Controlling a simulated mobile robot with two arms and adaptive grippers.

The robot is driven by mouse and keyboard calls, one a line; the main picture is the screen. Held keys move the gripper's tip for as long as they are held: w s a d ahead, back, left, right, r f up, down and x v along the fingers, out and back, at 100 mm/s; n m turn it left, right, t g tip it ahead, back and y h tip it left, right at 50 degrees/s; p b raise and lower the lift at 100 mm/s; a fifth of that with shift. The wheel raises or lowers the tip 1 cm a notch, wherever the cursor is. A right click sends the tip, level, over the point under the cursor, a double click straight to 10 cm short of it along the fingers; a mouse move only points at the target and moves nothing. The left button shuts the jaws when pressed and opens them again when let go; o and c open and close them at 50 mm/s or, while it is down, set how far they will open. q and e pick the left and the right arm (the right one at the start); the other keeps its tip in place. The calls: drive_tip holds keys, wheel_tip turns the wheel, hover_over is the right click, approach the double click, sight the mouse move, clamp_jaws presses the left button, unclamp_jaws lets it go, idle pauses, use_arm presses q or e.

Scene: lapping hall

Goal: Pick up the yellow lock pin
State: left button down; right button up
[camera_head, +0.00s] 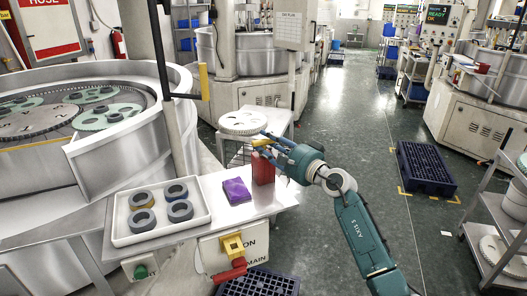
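A small yellow piece (262,142), which looks like the lock pin, shows at the top of a red block (263,168) near the right end of the steel table. My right gripper (262,145) reaches in from the right with its blue fingers at the yellow piece. The fingers overlap it in this view, so I cannot tell whether they touch or grip it. My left gripper is out of view.
A white tray (120,234) with several dark rings and a purple cloth (236,189) lie on the steel table (268,200). A yellow switch box with a red handle (230,272) is on the front. A white toothed disc (242,122) lies behind. The aisle floor is open at right, with a dark pallet (426,168).

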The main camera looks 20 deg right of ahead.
drive_tip(key=shift+a, duration=0.1)
clamp_jaws()
drive_tip(key=shift+r, duration=0.1)
drive_tip(key=shift+r, duration=0.1)
